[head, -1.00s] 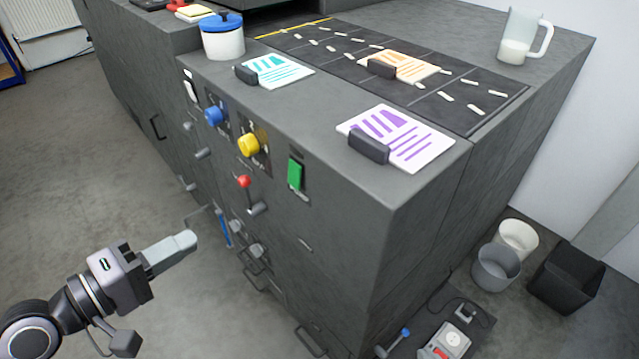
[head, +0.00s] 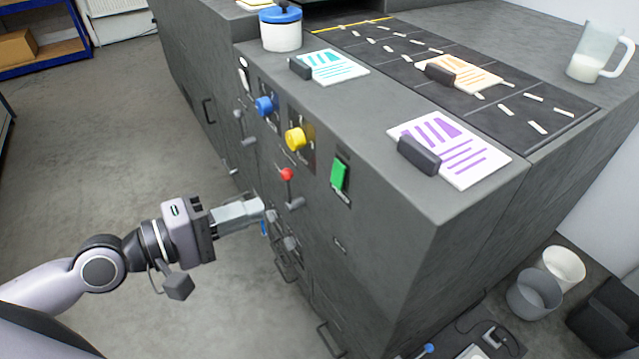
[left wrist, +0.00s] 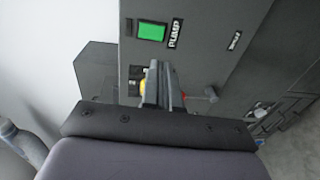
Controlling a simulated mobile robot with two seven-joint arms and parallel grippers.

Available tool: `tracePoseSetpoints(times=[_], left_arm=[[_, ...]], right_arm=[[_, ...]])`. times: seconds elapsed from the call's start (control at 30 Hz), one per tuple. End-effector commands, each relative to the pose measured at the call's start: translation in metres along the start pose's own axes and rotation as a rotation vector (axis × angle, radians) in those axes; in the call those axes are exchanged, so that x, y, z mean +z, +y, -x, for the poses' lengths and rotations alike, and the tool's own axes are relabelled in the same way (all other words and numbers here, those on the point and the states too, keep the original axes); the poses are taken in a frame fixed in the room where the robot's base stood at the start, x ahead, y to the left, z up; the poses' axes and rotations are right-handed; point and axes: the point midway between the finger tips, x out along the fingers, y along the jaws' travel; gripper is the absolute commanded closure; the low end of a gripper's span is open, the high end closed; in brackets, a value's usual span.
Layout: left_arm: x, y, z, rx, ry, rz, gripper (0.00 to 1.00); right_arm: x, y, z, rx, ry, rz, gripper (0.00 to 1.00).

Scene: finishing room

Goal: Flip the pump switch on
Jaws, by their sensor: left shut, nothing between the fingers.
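The pump switch is a green rocker (head: 339,174) in a dark plate on the front face of the grey cabinet. In the left wrist view the green rocker (left wrist: 151,31) shows beside the label PUMP. My left gripper (head: 262,207) is shut and empty, in front of the cabinet, lower and to the left of the switch, apart from it. Its closed fingers (left wrist: 160,68) show in the left wrist view, below the switch in the picture. Whether the rocker is on or off I cannot tell. My right gripper is not in view.
A red-knobbed lever (head: 287,175), a yellow knob (head: 297,138) and a blue knob (head: 265,106) sit left of the switch on the same face. Papers, a blue-lidded pot (head: 281,32) and a jug (head: 597,55) stand on top. Open floor lies to the left.

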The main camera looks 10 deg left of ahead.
Motion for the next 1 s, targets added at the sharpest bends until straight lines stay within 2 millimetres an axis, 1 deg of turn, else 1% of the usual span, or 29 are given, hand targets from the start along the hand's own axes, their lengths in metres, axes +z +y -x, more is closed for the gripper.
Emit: tracePoseSetpoints(times=[0.03,0.37,0.53,0.8,1.0], left_arm=[[0.000,0.004,-0.005,0.005,0.001,0.001,1.00],[0.001,0.004,-0.043,0.003,-0.002,0.001,1.00],[0.002,0.004,-0.067,0.003,-0.004,0.001,1.00],[0.001,0.002,-0.107,0.002,-0.003,0.000,1.00],[0.002,0.001,-0.124,0.000,-0.003,-0.001,1.00]], right_arm=[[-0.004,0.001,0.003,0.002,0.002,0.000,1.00],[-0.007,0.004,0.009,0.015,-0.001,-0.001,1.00],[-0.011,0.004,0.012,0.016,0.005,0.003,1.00],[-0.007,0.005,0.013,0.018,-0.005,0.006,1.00],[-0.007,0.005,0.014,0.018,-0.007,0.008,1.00]])
